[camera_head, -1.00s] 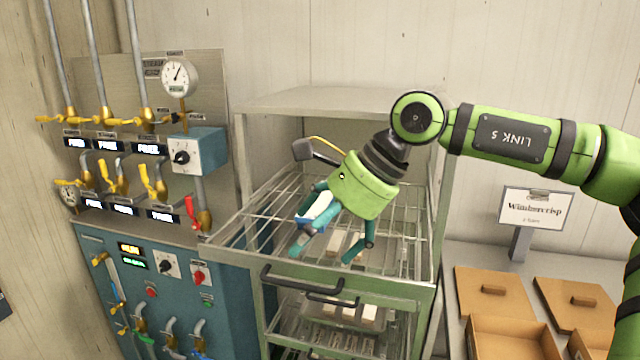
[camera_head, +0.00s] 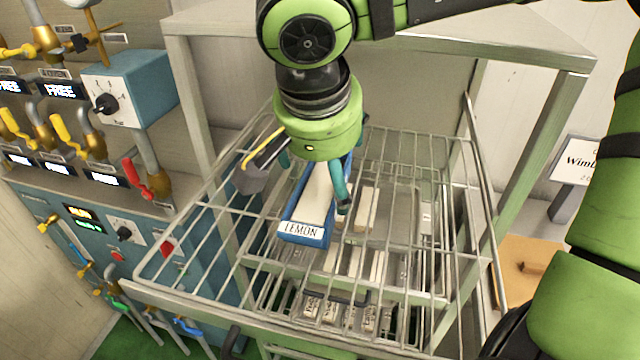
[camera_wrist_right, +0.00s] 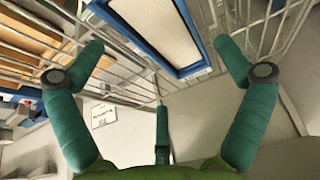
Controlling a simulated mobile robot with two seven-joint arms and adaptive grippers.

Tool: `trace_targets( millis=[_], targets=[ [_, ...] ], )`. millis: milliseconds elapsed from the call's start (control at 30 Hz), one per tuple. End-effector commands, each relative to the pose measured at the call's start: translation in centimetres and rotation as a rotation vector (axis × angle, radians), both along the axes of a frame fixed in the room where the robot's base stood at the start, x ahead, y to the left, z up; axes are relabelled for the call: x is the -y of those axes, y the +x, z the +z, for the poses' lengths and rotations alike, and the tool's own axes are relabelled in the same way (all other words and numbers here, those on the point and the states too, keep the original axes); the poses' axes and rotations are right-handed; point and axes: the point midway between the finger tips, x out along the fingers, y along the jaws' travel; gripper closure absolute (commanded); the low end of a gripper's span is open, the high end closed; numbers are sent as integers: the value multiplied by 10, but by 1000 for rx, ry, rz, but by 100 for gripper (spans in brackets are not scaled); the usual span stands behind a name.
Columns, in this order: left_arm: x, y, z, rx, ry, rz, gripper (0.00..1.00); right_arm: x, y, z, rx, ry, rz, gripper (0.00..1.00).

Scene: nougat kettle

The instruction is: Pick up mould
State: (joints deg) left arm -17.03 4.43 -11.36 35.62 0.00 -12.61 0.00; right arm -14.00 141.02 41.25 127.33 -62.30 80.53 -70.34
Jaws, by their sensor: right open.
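The mould (camera_head: 309,208) is a long blue tray filled with cream-coloured nougat, with a LEMON label on its near end. It lies on the wire rack shelf. My right gripper (camera_head: 314,180) hangs over its far part, pointing down, with teal fingers spread to either side. The gripper body hides the mould's far end. In the right wrist view the mould (camera_wrist_right: 158,35) shows between the open fingers of the right gripper (camera_wrist_right: 162,58), with a gap on both sides. My left gripper is not in view.
The wire shelf (camera_head: 205,245) sits in a metal rack with posts on both sides and a top panel. Lower shelves hold several small labelled blocks (camera_head: 366,208). A valve panel with a blue box (camera_head: 130,88) stands left. Cardboard boxes (camera_head: 528,262) lie right.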

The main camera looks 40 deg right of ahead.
Motion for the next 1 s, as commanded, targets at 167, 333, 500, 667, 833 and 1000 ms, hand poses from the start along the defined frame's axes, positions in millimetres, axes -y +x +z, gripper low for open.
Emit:
trace_targets(
  millis=[167, 333, 500, 667, 833, 1000],
  targets=[
    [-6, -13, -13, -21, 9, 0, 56, 5, 5, -20, -3, 3, -2, 0],
    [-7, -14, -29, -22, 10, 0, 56, 13, 14, -45, -2, 5, -4, 0],
    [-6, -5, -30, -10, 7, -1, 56, 16, 16, -49, 2, 5, -3, 0],
    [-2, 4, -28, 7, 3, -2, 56, 16, 16, -48, 2, 5, -3, 0],
    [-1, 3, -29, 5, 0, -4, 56, 16, 16, -49, 2, 5, -3, 0],
    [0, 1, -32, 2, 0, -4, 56, 15, 16, -51, 2, 5, -3, 0]
  ],
)
